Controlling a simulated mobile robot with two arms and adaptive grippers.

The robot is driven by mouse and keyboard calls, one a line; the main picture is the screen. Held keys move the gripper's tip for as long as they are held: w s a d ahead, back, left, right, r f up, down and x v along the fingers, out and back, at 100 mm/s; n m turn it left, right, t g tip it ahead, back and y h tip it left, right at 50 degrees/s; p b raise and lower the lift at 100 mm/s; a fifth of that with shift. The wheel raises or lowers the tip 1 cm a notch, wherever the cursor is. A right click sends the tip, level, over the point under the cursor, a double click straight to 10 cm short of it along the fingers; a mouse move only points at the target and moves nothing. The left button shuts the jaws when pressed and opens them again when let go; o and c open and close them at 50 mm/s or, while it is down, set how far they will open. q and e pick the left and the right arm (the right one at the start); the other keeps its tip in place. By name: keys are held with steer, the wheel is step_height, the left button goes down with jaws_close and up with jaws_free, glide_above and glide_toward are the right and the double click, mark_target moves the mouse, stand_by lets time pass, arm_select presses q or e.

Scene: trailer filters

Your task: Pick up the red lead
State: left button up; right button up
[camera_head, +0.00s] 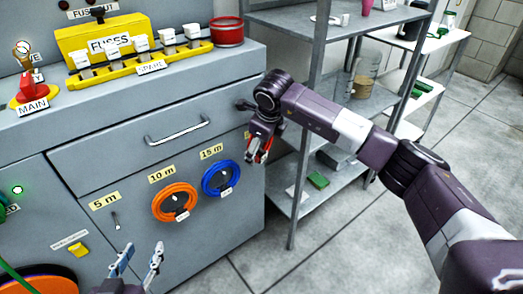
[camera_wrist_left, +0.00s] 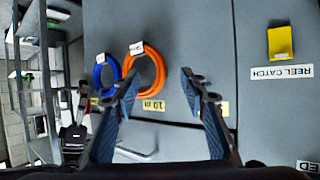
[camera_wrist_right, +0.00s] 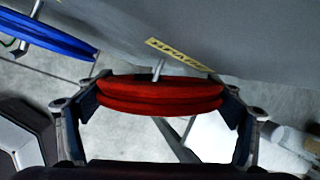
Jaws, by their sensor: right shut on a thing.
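The red lead (camera_wrist_right: 160,95) is a coil seen edge-on in the right wrist view, by a peg on the cabinet's side under a small yellow label. My right gripper (camera_wrist_right: 160,108) is shut on the coil, with a finger at each side of it. In the head view my right gripper (camera_head: 261,155) is at the cabinet's right side, with a little red (camera_head: 265,147) showing between its fingers. I cannot tell whether the coil still rests on the peg. My left gripper (camera_head: 138,260) is open and empty before the cabinet front; its spread fingers show in the left wrist view (camera_wrist_left: 158,90).
An orange lead (camera_head: 175,202) and a blue lead (camera_head: 222,179) hang on the cabinet front; the 5 m peg (camera_head: 116,221) is bare. A drawer handle (camera_head: 178,131) sticks out above. Metal shelves (camera_head: 300,150) stand close beside my right gripper. The floor in front is clear.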

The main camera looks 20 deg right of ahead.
arm_select(q)
steer(key=s+a+f+g+y+p, duration=0.1)
steer(key=s+a+f+g, duration=0.2)
steer(key=s+f+g, duration=0.2)
steer(key=shift+s+f+y+p, duration=0.3)
steer(key=shift+s+f+p, duration=0.05)
steer(key=shift+s+f, duration=0.85)
arm_select(e)
steer(key=s+d, duration=0.3)
steer(key=s, duration=0.6)
steer(key=s+d, duration=0.3)
steer(key=s, duration=0.6)
steer(key=shift+s+d, duration=0.2)
steer(key=shift+d, duration=0.1)
